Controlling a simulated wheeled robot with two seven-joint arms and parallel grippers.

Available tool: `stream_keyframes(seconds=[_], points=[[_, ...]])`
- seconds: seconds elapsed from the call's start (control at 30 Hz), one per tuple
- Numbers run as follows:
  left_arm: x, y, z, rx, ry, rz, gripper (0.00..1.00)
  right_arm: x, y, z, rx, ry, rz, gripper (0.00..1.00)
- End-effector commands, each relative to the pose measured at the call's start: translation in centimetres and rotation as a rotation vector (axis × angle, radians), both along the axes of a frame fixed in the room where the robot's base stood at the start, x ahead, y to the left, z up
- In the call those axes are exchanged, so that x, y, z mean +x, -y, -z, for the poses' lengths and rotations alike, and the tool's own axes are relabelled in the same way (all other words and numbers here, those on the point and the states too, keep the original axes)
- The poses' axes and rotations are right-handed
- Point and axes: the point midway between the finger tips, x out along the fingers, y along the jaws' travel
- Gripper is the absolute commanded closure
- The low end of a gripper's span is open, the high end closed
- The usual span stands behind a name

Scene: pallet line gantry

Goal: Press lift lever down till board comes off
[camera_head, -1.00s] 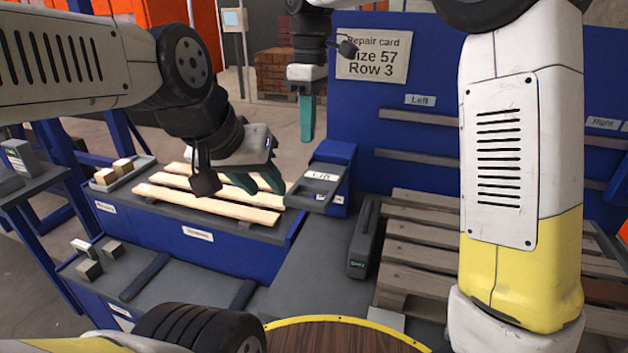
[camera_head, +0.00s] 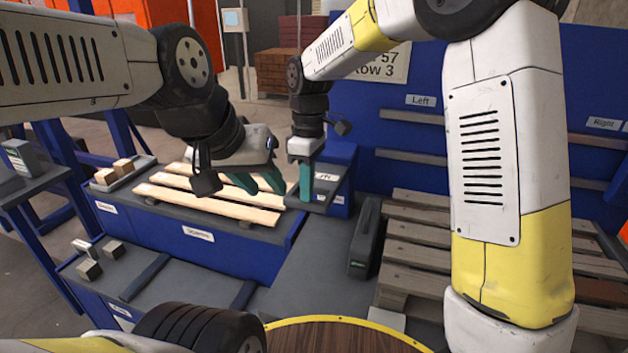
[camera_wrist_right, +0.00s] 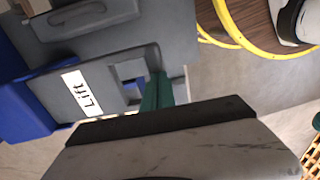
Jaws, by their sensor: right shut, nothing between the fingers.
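The lift unit (camera_head: 337,190) is a blue block with a grey top at the right end of the board rack. Its white "Lift" label (camera_wrist_right: 83,93) and grey slotted top piece (camera_wrist_right: 125,70) show in the right wrist view. My right gripper (camera_head: 306,192) is shut and empty, pointing down at the grey top; the green fingers (camera_wrist_right: 156,92) overlap its edge there, and I cannot tell whether they touch. My left gripper (camera_head: 257,185) is open and empty over the light boards' right ends. The worn pallet (camera_head: 415,235) stands at right, partly hidden by my right arm.
Light wooden boards (camera_head: 205,198) lie on the blue-fronted rack. A dark grey case (camera_head: 364,240) stands between rack and pallet. A blue panel (camera_head: 400,170) with "Left" and "Right" labels rises behind. Small blocks (camera_head: 88,270) sit on the lower left shelf.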

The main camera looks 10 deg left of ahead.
Motion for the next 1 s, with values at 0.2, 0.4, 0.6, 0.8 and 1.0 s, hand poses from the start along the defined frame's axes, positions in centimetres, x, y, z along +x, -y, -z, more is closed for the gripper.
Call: stream_keyframes(seconds=[0.2, 0.4, 0.6, 0.8, 1.0], points=[[0.0, 0.0, 0.0, 0.000, 0.000, 0.000, 0.64, 0.0, 0.0, 0.0, 0.000, 0.000, 0.000, 1.00], [0.0, 0.0, 0.0, 0.000, 0.000, 0.000, 0.64, -0.1, 0.0, 0.2, -0.003, 0.011, -0.002, 1.00], [0.0, 0.0, 0.0, 0.000, 0.000, 0.000, 0.64, -0.7, -0.1, 1.8, -0.017, 0.076, -0.003, 1.00], [0.0, 0.0, 0.0, 0.000, 0.000, 0.000, 0.64, -1.3, -0.2, 5.0, -0.045, 0.211, -0.008, 1.00], [0.0, 0.0, 0.0, 0.000, 0.000, 0.000, 0.64, -1.1, -0.1, 9.4, -0.055, 0.254, -0.001, 1.00]])
